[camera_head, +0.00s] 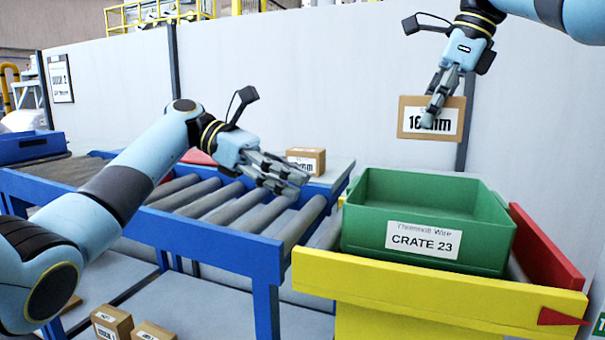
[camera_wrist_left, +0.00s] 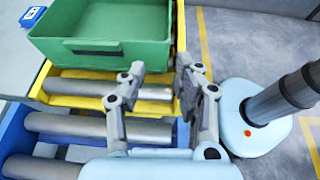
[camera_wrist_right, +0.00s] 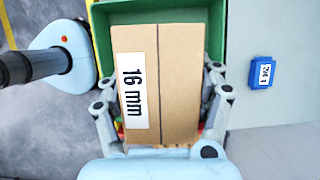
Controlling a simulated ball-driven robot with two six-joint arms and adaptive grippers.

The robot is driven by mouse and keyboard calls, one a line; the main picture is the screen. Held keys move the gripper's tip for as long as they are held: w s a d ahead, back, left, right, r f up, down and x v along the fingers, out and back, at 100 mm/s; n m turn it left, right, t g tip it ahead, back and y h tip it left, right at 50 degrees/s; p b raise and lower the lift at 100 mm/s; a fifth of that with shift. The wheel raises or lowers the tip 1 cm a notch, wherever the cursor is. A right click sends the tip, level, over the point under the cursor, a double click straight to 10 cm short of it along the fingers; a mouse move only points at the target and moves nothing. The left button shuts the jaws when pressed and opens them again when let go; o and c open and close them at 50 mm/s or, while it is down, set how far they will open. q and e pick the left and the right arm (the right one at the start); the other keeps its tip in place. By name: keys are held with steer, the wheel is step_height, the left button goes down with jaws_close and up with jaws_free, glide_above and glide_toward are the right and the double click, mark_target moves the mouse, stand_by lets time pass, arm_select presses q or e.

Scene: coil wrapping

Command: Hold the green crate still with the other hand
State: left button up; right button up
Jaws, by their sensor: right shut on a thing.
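The green crate (camera_head: 430,205), labelled CRATE 23, stands upright on the yellow-framed conveyor at the right. It also shows in the left wrist view (camera_wrist_left: 105,52). My left gripper (camera_head: 290,181) is to the left of the crate, above the blue roller conveyor, and apart from it. Its fingers are spread and empty in the left wrist view (camera_wrist_left: 160,90). My right gripper (camera_head: 432,118) is shut on a cardboard box (camera_head: 412,122) marked 16 mm and holds it above the crate. In the right wrist view the box (camera_wrist_right: 180,85) hides most of the crate (camera_wrist_right: 100,25).
A red guard (camera_head: 545,250) and yellow rail (camera_head: 430,285) border the crate. Small boxes (camera_head: 112,322) are low at the front left. A blue bin (camera_head: 30,147) is far left.

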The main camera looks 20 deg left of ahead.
mark_target(373, 211)
steer(key=shift+r, duration=0.1)
arm_select(q)
steer(key=shift+g, duration=0.4)
steer(key=x, duration=0.4)
steer(key=r+x, duration=0.1)
steer(key=x, duration=0.8)
steer(key=shift+s+d+r, duration=0.1)
steer(key=shift+s+d, duration=0.25)
steer(key=shift+d, duration=0.2)
steer(key=shift+c, duration=0.3)
jaws_close()
arm_select(e)
step_height(373, 211, down, 6)
